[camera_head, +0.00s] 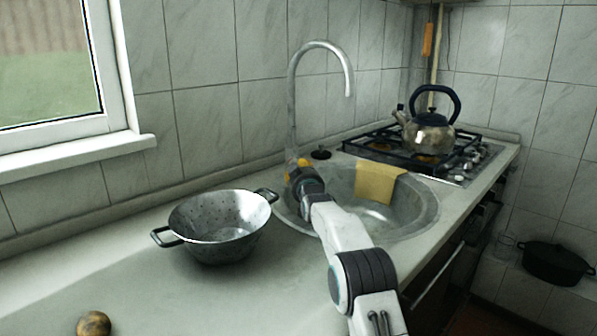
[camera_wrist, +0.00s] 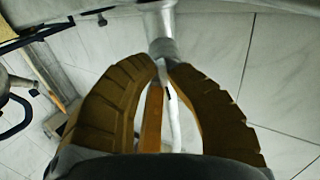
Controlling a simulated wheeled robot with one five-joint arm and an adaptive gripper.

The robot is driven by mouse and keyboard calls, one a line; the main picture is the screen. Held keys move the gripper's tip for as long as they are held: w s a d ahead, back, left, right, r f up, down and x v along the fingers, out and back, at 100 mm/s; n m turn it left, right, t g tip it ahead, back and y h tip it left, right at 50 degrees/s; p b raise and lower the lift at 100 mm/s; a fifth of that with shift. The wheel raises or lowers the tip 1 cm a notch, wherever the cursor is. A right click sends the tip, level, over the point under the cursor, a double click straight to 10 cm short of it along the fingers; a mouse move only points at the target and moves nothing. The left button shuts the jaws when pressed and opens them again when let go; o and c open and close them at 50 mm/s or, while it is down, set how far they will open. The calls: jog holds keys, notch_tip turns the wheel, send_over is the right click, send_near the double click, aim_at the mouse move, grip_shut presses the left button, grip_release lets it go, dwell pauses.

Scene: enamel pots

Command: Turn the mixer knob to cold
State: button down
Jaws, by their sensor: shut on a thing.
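The mixer tap has a tall, curved metal spout (camera_head: 292,95) rising behind the sink's left side. My gripper (camera_head: 293,166), with ochre fingers, is at the base of the tap. In the wrist view, the fingertips of my gripper (camera_wrist: 164,62) close on a short metal cylinder, the mixer knob (camera_wrist: 162,46). The knob is hidden behind my gripper in the head view. Its hot or cold markings cannot be made out, so its turn cannot be told.
My arm crosses the front of the round sink (camera_head: 425,212), which has a yellow cloth (camera_head: 378,183) over its rim. A metal colander (camera_head: 215,228) stands close on the left. A potato-like item (camera_head: 93,324) lies front left. A kettle (camera_head: 429,134) stands on the stove (camera_head: 462,168).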

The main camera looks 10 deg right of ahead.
jog(key=shift+r, duration=0.15)
jog(key=c, duration=1.2)
grip_release()
jog(key=shift+n, duration=0.3)
